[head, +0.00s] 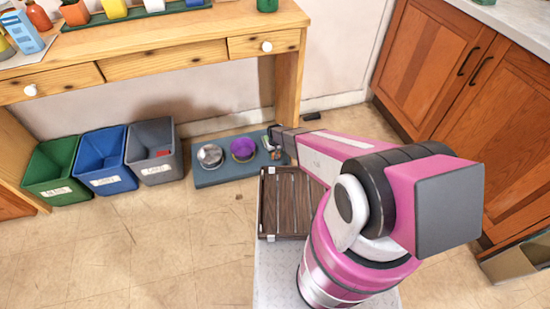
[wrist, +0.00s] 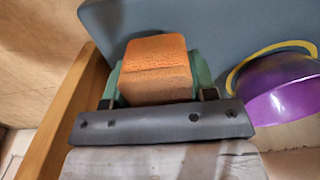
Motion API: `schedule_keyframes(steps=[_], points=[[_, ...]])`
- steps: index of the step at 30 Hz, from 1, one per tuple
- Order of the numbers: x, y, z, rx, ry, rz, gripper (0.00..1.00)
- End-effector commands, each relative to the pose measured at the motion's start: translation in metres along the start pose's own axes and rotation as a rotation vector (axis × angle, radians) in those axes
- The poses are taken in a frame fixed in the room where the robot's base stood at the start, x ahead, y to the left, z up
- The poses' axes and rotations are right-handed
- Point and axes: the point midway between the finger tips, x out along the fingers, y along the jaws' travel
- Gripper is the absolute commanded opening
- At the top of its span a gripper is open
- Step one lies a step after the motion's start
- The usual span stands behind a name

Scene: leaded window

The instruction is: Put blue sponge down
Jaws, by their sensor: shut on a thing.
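My gripper (wrist: 159,97) is shut on an orange block (wrist: 157,68) that looks like a sponge, with green pads or pieces on both sides of it. No blue sponge shows clearly in either view. In the head view my gripper (head: 276,148) is small and partly hidden at the right end of a blue-grey mat (head: 215,179) on the floor. The held block is over or by that mat; I cannot tell whether it touches. A purple bowl (wrist: 285,88) with a yellow ring is right of it in the wrist view.
A metal bowl (head: 210,156) stands on the mat, left of the purple bowl (head: 243,149). Green (head: 52,170), blue (head: 104,161) and grey (head: 153,151) bins stand to the left. A wooden desk (head: 150,62) overhangs behind. A dark slatted crate (head: 284,203) is in front.

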Motion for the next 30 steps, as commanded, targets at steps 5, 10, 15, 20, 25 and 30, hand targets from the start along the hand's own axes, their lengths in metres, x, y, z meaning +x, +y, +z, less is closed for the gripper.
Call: schedule_keyframes(steps=[5, 10, 15, 20, 25, 30], points=[[0.013, 0.001, -0.001, 0.0, -0.001, 0.0, 0.33], [0.036, 0.001, -0.002, 0.0, -0.001, 0.0, 0.33], [0.041, 0.001, 0.0, 0.0, 0.0, 0.0, 0.33], [0.041, 0.001, 0.0, 0.0, 0.0, 0.0, 0.33], [0.043, 0.001, 0.0, 0.0, 0.0, 0.0, 0.68], [0.043, 0.001, 0.0, 0.0, 0.0, 0.0, 0.77]])
